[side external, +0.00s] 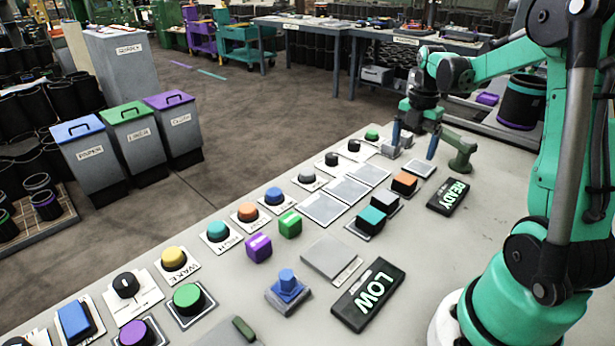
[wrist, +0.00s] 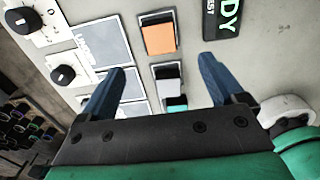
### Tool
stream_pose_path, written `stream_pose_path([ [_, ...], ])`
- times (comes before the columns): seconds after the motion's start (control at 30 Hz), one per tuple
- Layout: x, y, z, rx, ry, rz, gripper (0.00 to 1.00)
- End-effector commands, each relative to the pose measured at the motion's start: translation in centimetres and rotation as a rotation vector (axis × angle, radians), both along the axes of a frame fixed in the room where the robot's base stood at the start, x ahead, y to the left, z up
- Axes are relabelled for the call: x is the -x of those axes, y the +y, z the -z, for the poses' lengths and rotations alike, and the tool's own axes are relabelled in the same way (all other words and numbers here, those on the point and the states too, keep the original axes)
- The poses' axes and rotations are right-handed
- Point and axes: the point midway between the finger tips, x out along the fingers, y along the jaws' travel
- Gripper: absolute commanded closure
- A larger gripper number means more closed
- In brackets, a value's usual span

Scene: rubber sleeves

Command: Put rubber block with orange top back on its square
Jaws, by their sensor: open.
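The rubber block with the orange top (side external: 404,182) sits on the table in a row with a grey-topped block (side external: 385,202) and a teal-topped block (side external: 371,217). In the wrist view the orange top (wrist: 158,39) shows beyond my fingertips, near the upper middle. My gripper (side external: 413,152) is open and empty, above the table at the far end of the row, apart from the orange block. It also shows in the wrist view (wrist: 162,65), with both blue fingers spread. Flat pale squares (side external: 347,190) lie left of the blocks. I cannot tell which square is the orange block's.
A black READY sign (side external: 448,196) lies right of the orange block. A LOW sign (side external: 367,294) lies nearer. Several knobs and buttons, such as a yellow one (side external: 174,258), line the left edge. A green bracket-like object (side external: 460,152) stands near my gripper.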

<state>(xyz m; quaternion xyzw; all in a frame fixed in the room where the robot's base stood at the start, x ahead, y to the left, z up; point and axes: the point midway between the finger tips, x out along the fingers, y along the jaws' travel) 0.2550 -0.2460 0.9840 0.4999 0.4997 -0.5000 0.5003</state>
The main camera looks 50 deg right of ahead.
Motion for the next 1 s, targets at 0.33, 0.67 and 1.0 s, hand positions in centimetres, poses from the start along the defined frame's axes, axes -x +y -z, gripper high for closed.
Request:
stream_pose_path([
  [0.33,-0.4,0.9,-3.2,0.012,-0.013,0.041,0.11],
  [0.67,-2.5,13.1,-5.4,0.01,-0.3,0.707,0.11],
  [1.0,-0.7,23.2,-4.5,-0.387,-0.493,1.388,0.11],
])
